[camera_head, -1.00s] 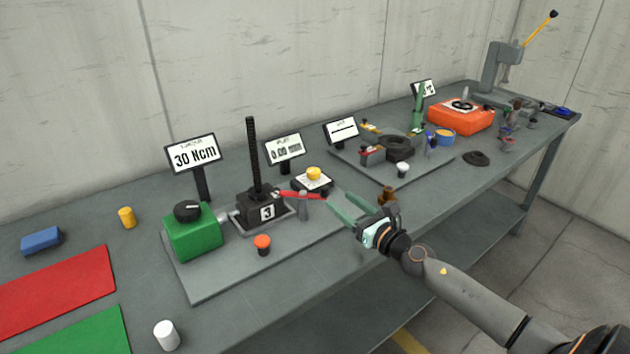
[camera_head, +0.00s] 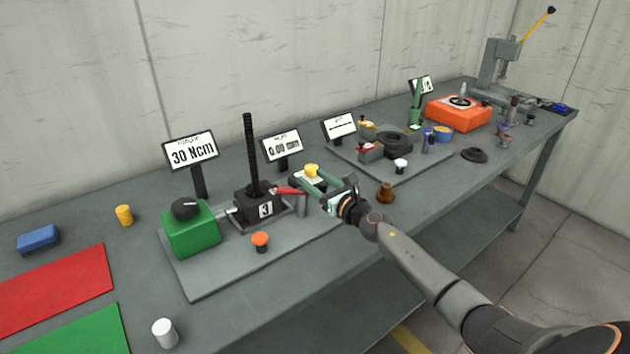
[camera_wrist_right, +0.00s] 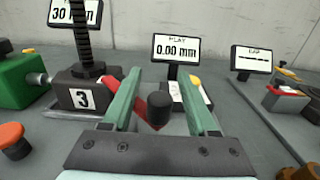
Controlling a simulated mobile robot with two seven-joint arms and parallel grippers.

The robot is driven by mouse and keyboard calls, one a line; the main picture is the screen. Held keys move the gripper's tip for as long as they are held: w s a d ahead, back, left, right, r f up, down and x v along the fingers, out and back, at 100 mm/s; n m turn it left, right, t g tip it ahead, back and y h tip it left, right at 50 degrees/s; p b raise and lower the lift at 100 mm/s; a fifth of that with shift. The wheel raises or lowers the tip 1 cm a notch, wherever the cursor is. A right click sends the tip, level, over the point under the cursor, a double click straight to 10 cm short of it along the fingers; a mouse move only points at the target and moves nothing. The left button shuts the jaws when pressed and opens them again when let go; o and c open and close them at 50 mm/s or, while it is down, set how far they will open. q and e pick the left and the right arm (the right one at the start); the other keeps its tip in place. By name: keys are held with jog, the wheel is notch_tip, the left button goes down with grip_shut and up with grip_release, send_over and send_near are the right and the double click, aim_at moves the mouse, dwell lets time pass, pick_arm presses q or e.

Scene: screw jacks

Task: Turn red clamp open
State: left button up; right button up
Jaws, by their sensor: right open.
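The red clamp is a red lever (camera_head: 288,190) on the dark screw jack block marked 3 (camera_head: 258,207). In the right wrist view, the red lever (camera_wrist_right: 140,112) runs from the block toward a black knob (camera_wrist_right: 159,109). My right gripper (camera_head: 308,192) is open, with its green fingers pointing at the block. In the right wrist view, the knob shows between the two fingers of the gripper (camera_wrist_right: 159,78), with a gap on each side. The fingers partly hide the lever. My left gripper is in neither view.
A green box (camera_head: 191,231) with a black knob stands left of the jack. An orange button (camera_head: 260,240) is in front. A yellow button (camera_head: 312,170) lies behind my fingers. The display (camera_wrist_right: 180,48) reads 0.00 mm. A brown knob (camera_head: 385,192) stands right of my gripper.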

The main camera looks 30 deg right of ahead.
grip_shut()
dwell(0.4)
